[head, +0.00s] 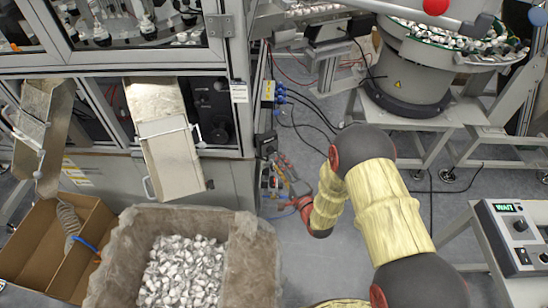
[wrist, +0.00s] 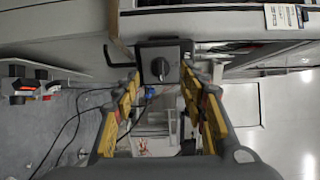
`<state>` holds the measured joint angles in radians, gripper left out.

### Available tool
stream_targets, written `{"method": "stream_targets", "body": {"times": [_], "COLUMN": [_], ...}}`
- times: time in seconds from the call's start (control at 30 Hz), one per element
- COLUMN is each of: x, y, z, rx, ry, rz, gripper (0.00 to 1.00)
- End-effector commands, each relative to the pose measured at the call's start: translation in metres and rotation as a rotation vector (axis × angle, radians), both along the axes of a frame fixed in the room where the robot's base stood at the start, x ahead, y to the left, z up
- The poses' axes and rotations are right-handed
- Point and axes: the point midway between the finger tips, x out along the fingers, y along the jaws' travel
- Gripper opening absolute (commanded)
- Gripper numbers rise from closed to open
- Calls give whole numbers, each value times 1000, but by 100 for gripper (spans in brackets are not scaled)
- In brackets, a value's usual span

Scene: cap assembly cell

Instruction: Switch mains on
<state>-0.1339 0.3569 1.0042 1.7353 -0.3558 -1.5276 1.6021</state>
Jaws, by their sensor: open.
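The mains switch is a small grey box with a dark rotary knob (wrist: 160,68) on its face, centred in the upper part of the wrist view. In the head view a dark box (head: 266,144) on the cabinet's right corner looks like the same switch. My gripper (wrist: 161,82) is open, its yellow-padded fingers left and right of the switch, with nothing held. The knob appears between and beyond the fingertips; I cannot tell whether they touch the box. In the head view my gripper (head: 282,172) is beside the cabinet corner, partly hidden by my arm. The knob's setting is unclear.
Cables (head: 305,112) hang and lie on the floor by the cabinet. A bin of metal caps (head: 180,270) and a cardboard box (head: 35,250) stand left. A bowl feeder (head: 415,75) stands behind. A control panel (head: 512,240) showing "WAIT" is at right.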

Motion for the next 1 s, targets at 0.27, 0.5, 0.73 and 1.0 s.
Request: {"method": "stream_targets", "body": {"times": [0.27, 0.5, 0.73, 1.0], "x": [-45, -59, -60, -60], "y": [-25, -32, -32, -32], "z": [0, 0, 0, 0], "rx": [0, 0, 0, -1], "ry": [1, 0, 0, 0], "rz": [-2, -1, 0, 0], "gripper": [42, 42, 42, 42]}}
